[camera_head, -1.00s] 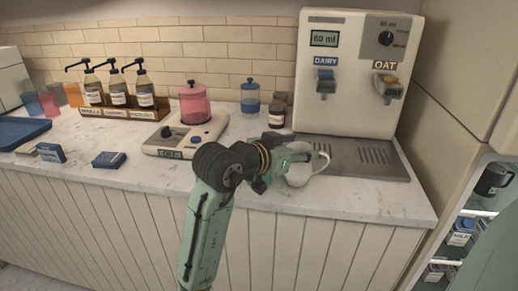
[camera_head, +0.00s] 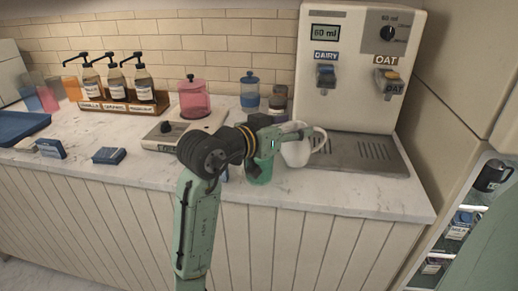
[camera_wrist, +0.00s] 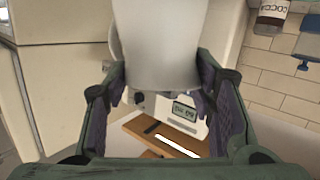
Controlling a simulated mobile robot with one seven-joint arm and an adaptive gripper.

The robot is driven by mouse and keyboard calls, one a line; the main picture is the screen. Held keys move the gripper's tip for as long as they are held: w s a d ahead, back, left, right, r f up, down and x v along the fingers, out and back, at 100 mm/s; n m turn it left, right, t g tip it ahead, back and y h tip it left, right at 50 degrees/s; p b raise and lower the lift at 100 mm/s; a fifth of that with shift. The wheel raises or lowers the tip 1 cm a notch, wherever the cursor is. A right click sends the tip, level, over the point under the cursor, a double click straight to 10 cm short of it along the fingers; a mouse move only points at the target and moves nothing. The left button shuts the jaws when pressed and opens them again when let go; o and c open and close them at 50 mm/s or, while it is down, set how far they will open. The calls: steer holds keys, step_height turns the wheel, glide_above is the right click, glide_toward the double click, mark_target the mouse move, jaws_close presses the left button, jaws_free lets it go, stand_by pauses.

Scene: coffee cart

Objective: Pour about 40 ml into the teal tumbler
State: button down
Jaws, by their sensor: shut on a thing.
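My gripper (camera_head: 290,134) is shut on a white pitcher (camera_head: 297,152) and holds it above the front of the counter. The pitcher looks roughly upright, with its handle on the right side. In the wrist view the pitcher (camera_wrist: 160,45) fills the space between my two fingers (camera_wrist: 160,85); its contents cannot be seen. The teal tumbler (camera_head: 259,173), green and see-through, stands on the counter just left of the pitcher and below my gripper. Its upper part is partly hidden by my gripper, and its fill level cannot be told.
A dispenser (camera_head: 352,110) with DAIRY and OAT taps and a 60 ml display stands behind right, over a drip tray (camera_head: 345,165). A scale (camera_head: 160,145), pink jar (camera_head: 194,100), blue jar (camera_head: 250,92) and syrup bottles (camera_head: 117,85) stand left. The counter's front right is clear.

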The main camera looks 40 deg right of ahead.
steer(key=shift+w+a+r+n+h+b, duration=0.55)
steer(key=shift+w+a+r+n+h, duration=0.15)
steer(key=shift+r, duration=0.15)
steer(key=shift+w+a+f+n+h+b, duration=0.2)
steer(key=shift+w+a+n+h+b, duration=0.4)
steer(key=shift+b, duration=0.35)
steer(key=shift+w+a+n+t+h+b, duration=0.45)
steer(key=shift+a+n+h+b, duration=0.3)
steer(key=shift+n, duration=0.4)
steer(key=shift+w+a+n+t+h+b, duration=0.4)
steer(key=shift+a+n+h+b, duration=0.1)
steer(key=shift+n+h, duration=0.55)
steer(key=shift+f, duration=0.15)
steer(key=shift+w+a+r+n+t+h, duration=0.15)
steer(key=shift+n+t+h, duration=0.45)
steer(key=shift+n, duration=0.8)
